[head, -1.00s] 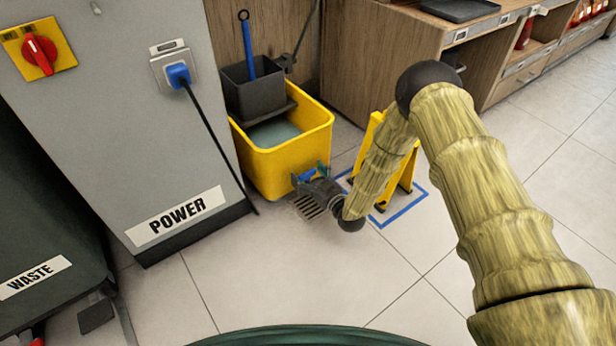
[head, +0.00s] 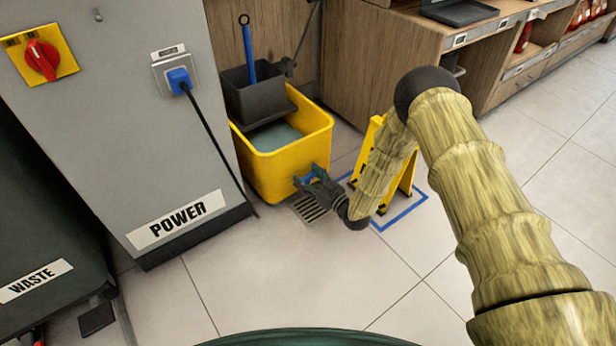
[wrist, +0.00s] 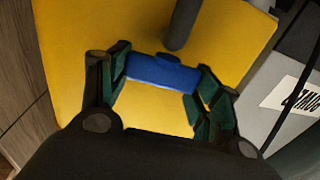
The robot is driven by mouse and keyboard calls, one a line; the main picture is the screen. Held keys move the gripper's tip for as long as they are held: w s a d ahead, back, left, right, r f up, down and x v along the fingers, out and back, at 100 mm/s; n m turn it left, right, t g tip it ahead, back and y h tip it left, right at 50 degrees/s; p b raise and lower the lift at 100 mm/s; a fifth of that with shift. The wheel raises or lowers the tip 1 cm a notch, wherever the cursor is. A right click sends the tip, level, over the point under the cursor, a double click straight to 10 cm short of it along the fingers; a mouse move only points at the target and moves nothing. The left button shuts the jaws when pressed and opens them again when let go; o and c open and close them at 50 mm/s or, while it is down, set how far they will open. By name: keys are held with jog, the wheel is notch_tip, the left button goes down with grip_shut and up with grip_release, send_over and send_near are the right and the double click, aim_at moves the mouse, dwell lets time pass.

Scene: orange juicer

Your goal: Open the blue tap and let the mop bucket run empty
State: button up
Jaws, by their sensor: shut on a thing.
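The yellow mop bucket (head: 290,165) stands on the floor against the grey cabinet, with grey-blue water (head: 274,136) visible inside. The blue tap (wrist: 162,72) is on the bucket's yellow side, and its handle lies crosswise between my fingers in the wrist view. A dark spout or stem (wrist: 183,24) shows beside the handle. My gripper (head: 312,178) is at the bucket's lower front corner. In the wrist view my gripper (wrist: 163,82) is shut on the tap handle, a finger at each end. The floor drain (head: 309,208) lies just below, partly behind the gripper.
A dark wringer (head: 257,98) with a blue-handled tool sits on the bucket. A yellow floor sign (head: 408,172) stands in a blue taped outline right of my gripper. The grey power cabinet (head: 130,110) is left. Open tiled floor lies in front.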

dwell(0.3)
jog(key=o, duration=1)
jog(key=v, duration=1.2)
jog(key=shift+d, duration=0.1)
